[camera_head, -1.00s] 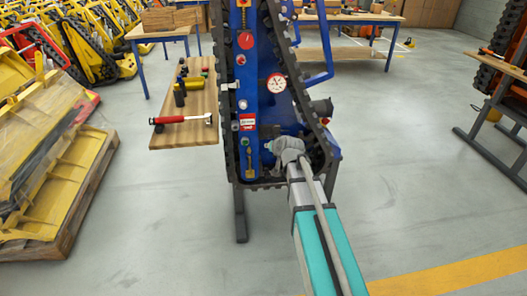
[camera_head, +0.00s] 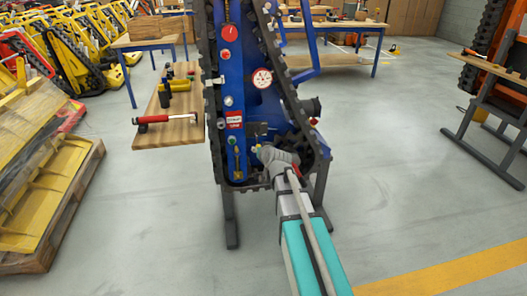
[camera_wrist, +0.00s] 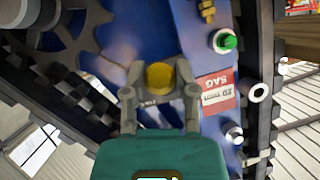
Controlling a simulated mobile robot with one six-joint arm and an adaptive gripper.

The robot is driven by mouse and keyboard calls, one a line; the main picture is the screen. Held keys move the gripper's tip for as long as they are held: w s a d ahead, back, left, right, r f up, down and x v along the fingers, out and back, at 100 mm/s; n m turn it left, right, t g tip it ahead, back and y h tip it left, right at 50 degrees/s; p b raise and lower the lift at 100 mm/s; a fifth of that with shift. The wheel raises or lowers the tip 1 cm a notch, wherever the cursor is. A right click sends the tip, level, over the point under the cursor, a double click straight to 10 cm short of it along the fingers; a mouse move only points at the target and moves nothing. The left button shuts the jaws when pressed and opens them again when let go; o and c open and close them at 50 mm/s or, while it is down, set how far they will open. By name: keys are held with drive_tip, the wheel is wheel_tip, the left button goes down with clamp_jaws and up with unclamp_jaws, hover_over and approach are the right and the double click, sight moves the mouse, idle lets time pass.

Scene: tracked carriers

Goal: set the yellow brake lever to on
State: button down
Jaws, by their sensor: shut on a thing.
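The yellow brake lever shows as a round yellow knob (camera_wrist: 159,77) in the wrist view, between the two fingers of my gripper (camera_wrist: 160,88). The fingers are shut on it from both sides. The rest of the lever is hidden behind the knob and fingers, so its angle cannot be told. In the head view my gripper (camera_head: 262,152) is at the lower front of the upright blue carrier (camera_head: 232,75), right of its red and white label (camera_head: 234,120). A small dark plate (camera_head: 257,129) sits just above the fingertips.
A green button (camera_wrist: 225,41) and a brass fitting (camera_wrist: 207,10) are close to the gripper. Black track (camera_head: 300,110) runs along the carrier's sides. Floor (camera_head: 400,190) is clear at right.

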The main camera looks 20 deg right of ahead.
drive_tip(key=shift+f, duration=0.4)
drive_tip(key=shift+c, duration=2)
unclamp_jaws()
drive_tip(key=shift+w, duration=0.1)
